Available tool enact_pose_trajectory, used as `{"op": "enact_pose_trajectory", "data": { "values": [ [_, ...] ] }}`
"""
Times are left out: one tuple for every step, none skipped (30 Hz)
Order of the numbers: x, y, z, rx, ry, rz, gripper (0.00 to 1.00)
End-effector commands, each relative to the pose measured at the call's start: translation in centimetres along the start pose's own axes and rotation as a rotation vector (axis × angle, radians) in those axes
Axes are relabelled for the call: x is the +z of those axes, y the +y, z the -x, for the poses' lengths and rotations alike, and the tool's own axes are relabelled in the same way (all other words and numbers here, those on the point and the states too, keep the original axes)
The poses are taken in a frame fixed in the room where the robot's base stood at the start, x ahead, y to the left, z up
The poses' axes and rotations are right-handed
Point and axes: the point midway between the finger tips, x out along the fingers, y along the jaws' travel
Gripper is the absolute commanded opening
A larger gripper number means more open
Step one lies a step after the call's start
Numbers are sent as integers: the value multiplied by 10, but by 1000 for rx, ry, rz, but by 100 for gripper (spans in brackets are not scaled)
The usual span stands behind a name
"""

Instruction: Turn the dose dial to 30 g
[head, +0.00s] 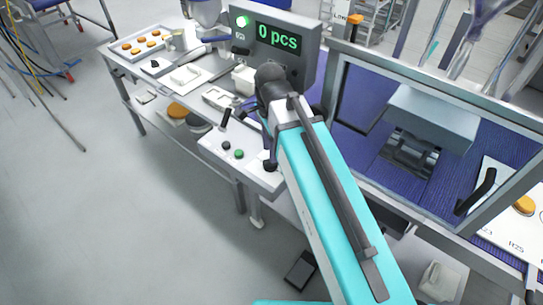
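My cyan arm reaches up from the bottom right, and its dark wrist is in front of the machine in the head view. My gripper's fingers do not show clearly; dark parts beside the wrist may belong to it, and I cannot tell whether it is open or shut. A pale control panel (213,145) carries a green button (239,154) and a dark button (226,145). I cannot make out the dose dial or its 30 g mark; my arm covers part of the panel. A grey display box (303,62) reads "0 pcs" in green, with a lit green lamp (242,21).
At the left, a bench holds a tray (124,54) of several orange-brown rounds and white trays (186,76). At the right, a framed window (345,98) encloses a blue belt (361,164) and grey machinery. A dark pedal (299,271) lies on the floor. The floor at left is open.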

Motion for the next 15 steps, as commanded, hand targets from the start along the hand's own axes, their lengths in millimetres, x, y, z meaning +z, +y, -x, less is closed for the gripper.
{"op": "enact_pose_trajectory", "data": {
  "values": [
    [0,1,-4,2,0,0,34],
    [0,1,-6,1,0,0,34],
    [0,1,-10,1,0,0,34],
    [0,1,-12,1,0,0,34],
    [0,1,-15,2,0,-1,34],
    [0,1,-18,2,0,-1,34],
    [0,1,-20,1,0,-1,34],
    [0,1,-23,1,0,-1,34],
    [0,1,-26,1,0,-1,34],
    [0,1,-28,2,0,-1,34],
    [0,1,-30,2,0,-1,34],
    [-1,1,-33,1,0,-1,34],
    [-1,0,-35,1,0,-1,34],
    [-1,0,-37,0,0,-1,34],
    [-1,0,-39,0,0,-1,34]
  ]
}}
